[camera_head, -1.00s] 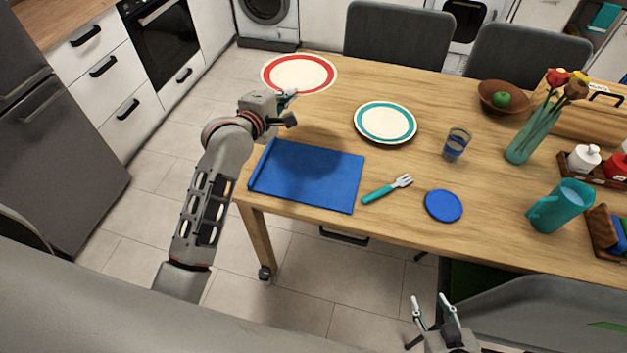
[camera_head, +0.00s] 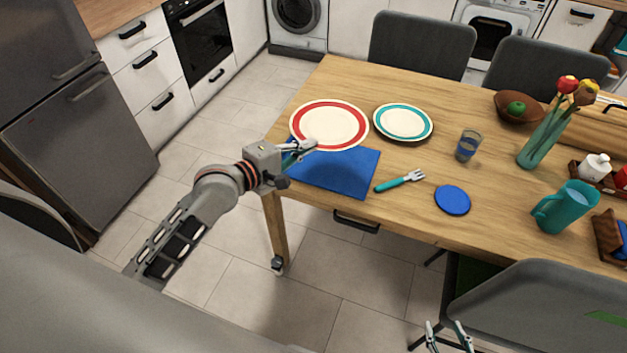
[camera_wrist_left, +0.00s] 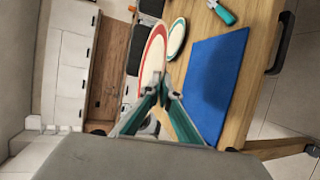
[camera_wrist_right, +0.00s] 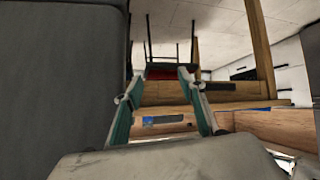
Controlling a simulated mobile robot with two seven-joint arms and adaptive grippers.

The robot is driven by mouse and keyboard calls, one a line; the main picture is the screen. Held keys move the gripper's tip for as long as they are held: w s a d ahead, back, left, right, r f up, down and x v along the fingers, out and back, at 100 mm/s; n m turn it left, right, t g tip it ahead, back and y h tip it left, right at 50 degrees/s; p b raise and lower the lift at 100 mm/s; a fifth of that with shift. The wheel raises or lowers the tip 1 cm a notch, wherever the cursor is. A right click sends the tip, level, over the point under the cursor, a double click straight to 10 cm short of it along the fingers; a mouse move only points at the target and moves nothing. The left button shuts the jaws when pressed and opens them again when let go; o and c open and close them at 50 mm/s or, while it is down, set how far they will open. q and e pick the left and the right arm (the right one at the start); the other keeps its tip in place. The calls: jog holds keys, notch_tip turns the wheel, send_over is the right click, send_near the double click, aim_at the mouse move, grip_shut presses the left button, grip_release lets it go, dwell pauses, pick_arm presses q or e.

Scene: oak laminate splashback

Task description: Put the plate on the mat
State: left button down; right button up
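The cream plate with a red rim (camera_head: 329,124) overlaps the back part of the blue mat (camera_head: 338,172) in the head view. My left gripper (camera_head: 301,150) is shut on the plate's near-left rim. In the left wrist view the red-rimmed plate (camera_wrist_left: 153,60) stands out from between the fingertips (camera_wrist_left: 160,88), with the mat (camera_wrist_left: 212,75) to the right. The plate seems held above the table; its exact height is unclear. The mat's left part is hidden by the gripper and plate. My right gripper (camera_head: 446,326) is open and empty, low in front of the table.
A teal-rimmed plate (camera_head: 403,122) is just right of the red one. A fork (camera_head: 400,181), blue coaster (camera_head: 453,200), glass (camera_head: 468,145), teal jug (camera_head: 566,207) and flower vase (camera_head: 542,140) stand further right. A grey chair (camera_head: 545,305) is at the near right.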

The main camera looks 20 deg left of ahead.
pick_arm(q)
jog(key=b, duration=0.3)
send_over(308, 193)
notch_tip(308, 193, down, 10)
jog(key=shift+f, duration=0.25)
notch_tip(308, 193, down, 4)
jog(key=shift+r+b, duration=0.15)
jog(key=shift+b, duration=0.3)
jog(key=shift+f, duration=0.45)
pick_arm(e)
jog(key=shift+w+a+f+y, duration=0.25)
jog(key=shift+a+f+y, duration=0.15)
jog(key=shift+a+f, duration=0.55)
jog(key=shift+r, duration=0.15)
pick_arm(q)
jog(key=shift+f, duration=0.15)
jog(key=c, duration=2.5)
grip_release()
jog(key=shift+f, duration=0.1)
jog(key=shift+o, duration=1.1)
pick_arm(e)
jog(key=shift+w+r+t, duration=0.15)
jog(key=shift+r+t, duration=0.1)
jog(key=shift+t, duration=0.05)
